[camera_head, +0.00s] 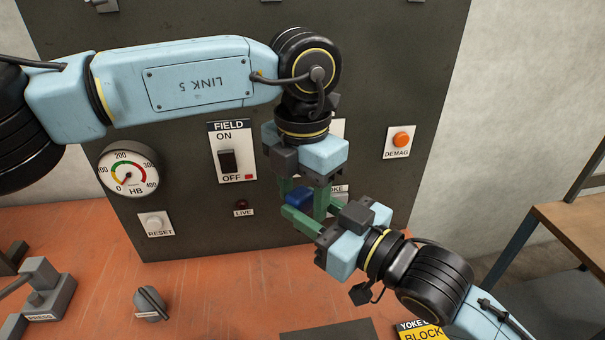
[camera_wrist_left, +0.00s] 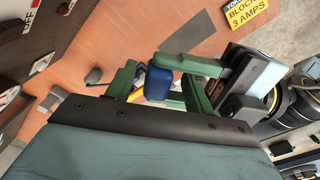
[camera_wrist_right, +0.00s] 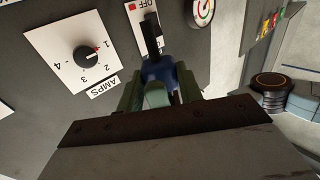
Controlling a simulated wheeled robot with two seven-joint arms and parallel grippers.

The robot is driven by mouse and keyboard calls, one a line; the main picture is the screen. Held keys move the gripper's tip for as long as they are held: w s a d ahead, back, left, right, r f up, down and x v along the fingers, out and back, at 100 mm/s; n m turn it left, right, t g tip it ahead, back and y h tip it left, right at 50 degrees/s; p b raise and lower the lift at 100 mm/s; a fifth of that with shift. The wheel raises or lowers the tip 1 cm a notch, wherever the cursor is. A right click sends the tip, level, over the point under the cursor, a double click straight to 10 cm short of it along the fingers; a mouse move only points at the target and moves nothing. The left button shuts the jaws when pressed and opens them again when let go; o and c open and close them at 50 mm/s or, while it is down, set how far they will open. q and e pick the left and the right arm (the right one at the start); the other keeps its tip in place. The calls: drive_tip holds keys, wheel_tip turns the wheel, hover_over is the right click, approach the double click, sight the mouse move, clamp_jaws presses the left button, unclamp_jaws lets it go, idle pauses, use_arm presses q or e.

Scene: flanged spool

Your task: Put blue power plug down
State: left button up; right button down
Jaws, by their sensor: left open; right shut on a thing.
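The blue power plug (camera_head: 298,198) is held in the air before the dark panel, partly hidden by green fingers. My right gripper (camera_head: 308,214) comes from the lower right and is shut on it. My left gripper (camera_head: 303,193) comes down from above and is open, its fingers on either side of the plug. In the left wrist view the plug (camera_wrist_left: 158,83) shows between my left fingers, with the right gripper's fingers reaching in from the right. In the right wrist view the plug (camera_wrist_right: 158,72) sits between my right fingers. Whether the left fingers touch it I cannot tell.
The dark panel (camera_head: 85,120) carries the FIELD switch (camera_head: 227,161), a gauge (camera_head: 128,170), a RESET button (camera_head: 154,224) and a DEMAG button (camera_head: 401,139).

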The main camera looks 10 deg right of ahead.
use_arm(q)
drive_tip(key=shift+f, duration=0.15)
drive_tip(key=shift+c, duration=0.4)
drive_tip(key=c, duration=0.9)
drive_tip(key=shift+c, duration=0.6)
use_arm(e)
drive_tip(key=c, duration=0.9)
unclamp_jaws()
drive_tip(key=shift+o, duration=0.2)
drive_tip(key=shift+f, duration=0.1)
